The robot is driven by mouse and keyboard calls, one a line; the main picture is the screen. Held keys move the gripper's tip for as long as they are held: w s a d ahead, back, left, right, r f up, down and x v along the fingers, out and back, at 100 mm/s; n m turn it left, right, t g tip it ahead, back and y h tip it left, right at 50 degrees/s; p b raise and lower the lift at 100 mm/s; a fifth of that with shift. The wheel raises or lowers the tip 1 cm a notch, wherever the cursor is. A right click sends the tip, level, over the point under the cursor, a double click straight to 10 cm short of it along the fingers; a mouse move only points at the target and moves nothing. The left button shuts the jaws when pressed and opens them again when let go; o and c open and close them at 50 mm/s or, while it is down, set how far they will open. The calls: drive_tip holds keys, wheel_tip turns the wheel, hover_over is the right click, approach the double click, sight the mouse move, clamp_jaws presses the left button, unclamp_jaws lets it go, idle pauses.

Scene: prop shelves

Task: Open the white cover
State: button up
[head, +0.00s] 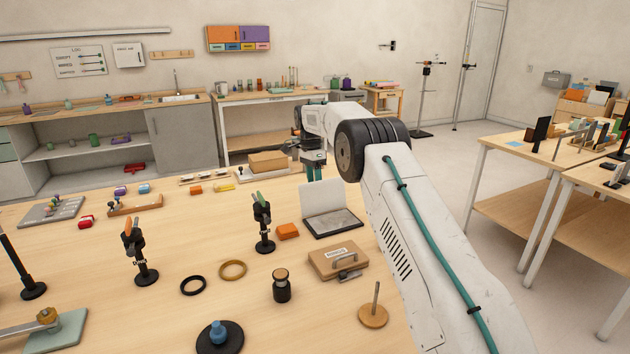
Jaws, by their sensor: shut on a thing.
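The white cover (322,197) stands raised, close to upright, at the back edge of a flat dark-framed base (333,223) on the wooden table. The grey top of the base is exposed. My gripper (315,177) points down at the cover's top edge and is shut on the cover. The fingertips are small and partly hidden behind the cover, so the exact contact is hard to see.
A brown case (338,261) lies in front of the base, and an orange block (288,231) is to its left. A black stand (264,226) rises farther left. A cardboard box (268,162) sits behind. Bare tabletop lies left of the cover.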

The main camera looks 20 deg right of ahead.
drive_tip(key=shift+w, duration=0.1)
drive_tip(key=v, duration=0.7)
drive_tip(key=shift+r, duration=0.35)
idle(0.4)
